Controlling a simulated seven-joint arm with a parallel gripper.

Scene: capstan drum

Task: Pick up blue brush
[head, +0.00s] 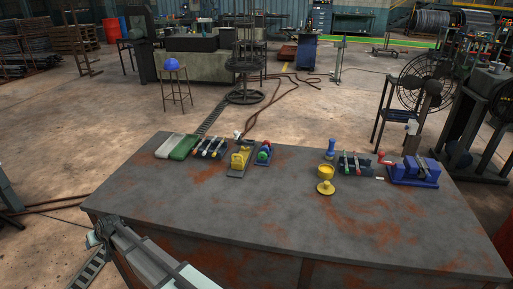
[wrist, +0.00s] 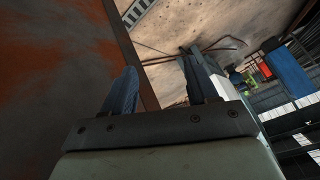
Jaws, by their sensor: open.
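A small upright blue object (head: 331,149), which looks like the blue brush, stands on the rusty grey table (head: 230,215), right of centre near the back edge. It is too small to make out bristles. My gripper (wrist: 160,80) is open in the wrist view, with nothing between its two fingers. In the head view my arm is low at the left front corner of the table, far from the blue object. The wrist view shows the table's edge and the floor, not the blue object.
A yellow cup-shaped object (head: 326,180) stands just in front of the blue object. A dark tool rack (head: 355,164) and a blue vise (head: 414,172) stand to its right. A green tray (head: 184,147) and a yellow tool (head: 240,158) are further left. The table's front is clear.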

